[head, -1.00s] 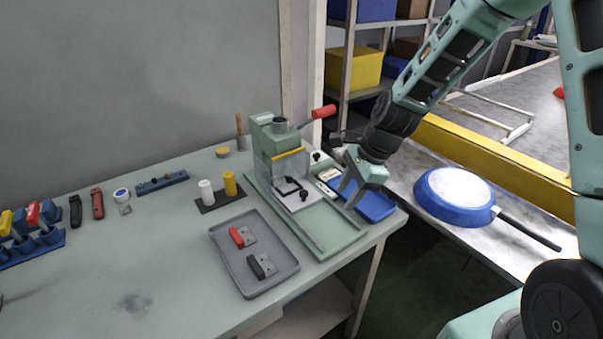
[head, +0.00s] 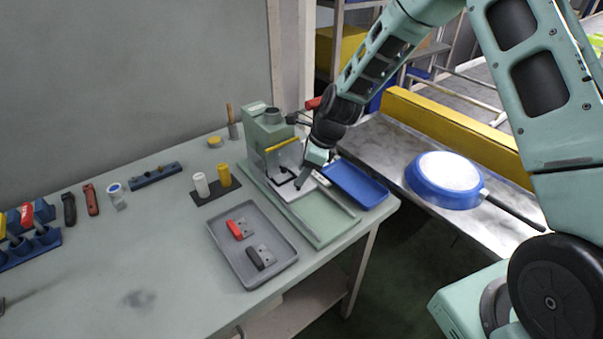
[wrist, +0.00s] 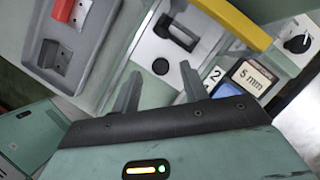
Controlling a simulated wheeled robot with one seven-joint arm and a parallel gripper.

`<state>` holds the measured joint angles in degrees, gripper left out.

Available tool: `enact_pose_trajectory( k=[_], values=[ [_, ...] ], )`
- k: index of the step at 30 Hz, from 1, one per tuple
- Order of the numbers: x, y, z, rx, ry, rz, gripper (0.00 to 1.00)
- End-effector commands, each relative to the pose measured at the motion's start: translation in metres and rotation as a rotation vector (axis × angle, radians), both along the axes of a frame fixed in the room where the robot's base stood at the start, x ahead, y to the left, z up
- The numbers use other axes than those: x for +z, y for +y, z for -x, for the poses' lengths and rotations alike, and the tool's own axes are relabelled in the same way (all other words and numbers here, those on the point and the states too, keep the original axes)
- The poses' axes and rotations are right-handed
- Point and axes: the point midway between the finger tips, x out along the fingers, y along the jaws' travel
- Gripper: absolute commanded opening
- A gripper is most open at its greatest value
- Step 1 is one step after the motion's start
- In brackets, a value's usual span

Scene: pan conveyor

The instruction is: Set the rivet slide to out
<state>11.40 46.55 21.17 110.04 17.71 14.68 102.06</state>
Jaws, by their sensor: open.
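The green press (head: 262,125) stands at the back right of the bench. At its base is a light grey plate with a black bracket (head: 285,183), which looks like the rivet slide; I cannot tell its setting. In the wrist view the plate (wrist: 147,52) shows the bracket and a round black knob. My gripper (head: 306,180) is over the right side of the press base, pointing down. In the wrist view its fingers (wrist: 160,80) are apart and empty, at the plate's near edge. Whether they touch anything is unclear.
A yellow bar (head: 283,145) crosses the press front. A 5 mm label (wrist: 252,78) and a dial (wrist: 298,40) are beside the plate. A blue tray (head: 358,186) lies right of the press. A grey tray (head: 226,255) holds red and black handles. A blue pan (head: 440,195) rests on the conveyor.

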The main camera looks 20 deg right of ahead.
Motion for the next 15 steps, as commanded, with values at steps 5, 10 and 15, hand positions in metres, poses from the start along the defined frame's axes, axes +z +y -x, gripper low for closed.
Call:
enact_pose_trajectory(
  k=[5, 10, 15],
  values=[
    [-0.021, 0.004, -0.001, -0.003, 0.006, 0.001, 0.44],
    [-0.026, 0.006, -0.003, -0.003, 0.004, 0.0, 0.44],
    [-0.026, 0.006, -0.003, -0.003, 0.003, 0.001, 0.44]
  ],
)
